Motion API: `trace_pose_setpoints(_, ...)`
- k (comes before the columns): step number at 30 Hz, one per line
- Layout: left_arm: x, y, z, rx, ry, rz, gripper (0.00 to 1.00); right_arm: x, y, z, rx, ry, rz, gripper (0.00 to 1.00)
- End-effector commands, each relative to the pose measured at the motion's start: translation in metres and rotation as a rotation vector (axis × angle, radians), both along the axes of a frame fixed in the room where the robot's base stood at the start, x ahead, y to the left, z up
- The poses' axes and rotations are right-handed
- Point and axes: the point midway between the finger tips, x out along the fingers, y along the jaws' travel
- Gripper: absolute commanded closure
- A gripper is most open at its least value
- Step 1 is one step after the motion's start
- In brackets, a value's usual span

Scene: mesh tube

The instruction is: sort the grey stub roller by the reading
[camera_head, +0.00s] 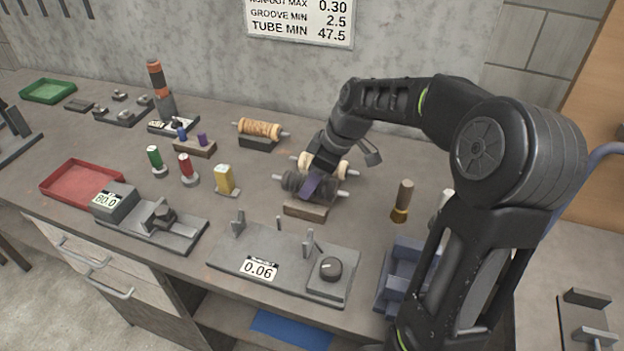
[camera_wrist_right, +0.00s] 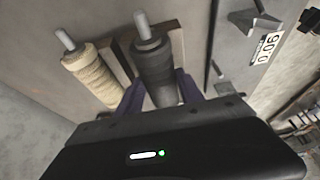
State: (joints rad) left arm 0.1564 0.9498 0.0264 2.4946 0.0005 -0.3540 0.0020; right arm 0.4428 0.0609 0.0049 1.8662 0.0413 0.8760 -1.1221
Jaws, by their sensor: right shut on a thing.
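The dark grey roller (camera_head: 296,183) with pale shaft ends is between the purple-lined jaws of my right gripper (camera_head: 314,184), which is shut on it. It is at a wooden block (camera_head: 305,209); I cannot tell whether it rests there or is just above. In the right wrist view the grey roller (camera_wrist_right: 155,68) lies between the fingers, beside a cream roller (camera_wrist_right: 92,74). The run-out fixture (camera_head: 225,254) in front has a display (camera_head: 258,268) reading 0.06. The wall sign (camera_head: 300,20) lists a run-out maximum of 0.30, groove minimum 2.5 and tube minimum 47.5. My left gripper is not in view.
A red tray (camera_head: 75,183) and a gauge (camera_head: 107,200) reading 80.0 stand at left. A green tray (camera_head: 48,91) is at back left. A blue-grey rack (camera_head: 408,268) stands at front right, near my right arm. Several small bottles stand mid-table.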

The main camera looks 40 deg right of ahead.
Motion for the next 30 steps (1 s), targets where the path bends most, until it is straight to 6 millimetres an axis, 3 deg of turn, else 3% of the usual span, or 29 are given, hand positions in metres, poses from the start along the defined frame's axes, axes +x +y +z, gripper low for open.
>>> trace_pose_setpoints(30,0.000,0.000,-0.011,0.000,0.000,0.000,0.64,0.000,0.000,-0.011,-0.001,-0.002,0.001,1.00)
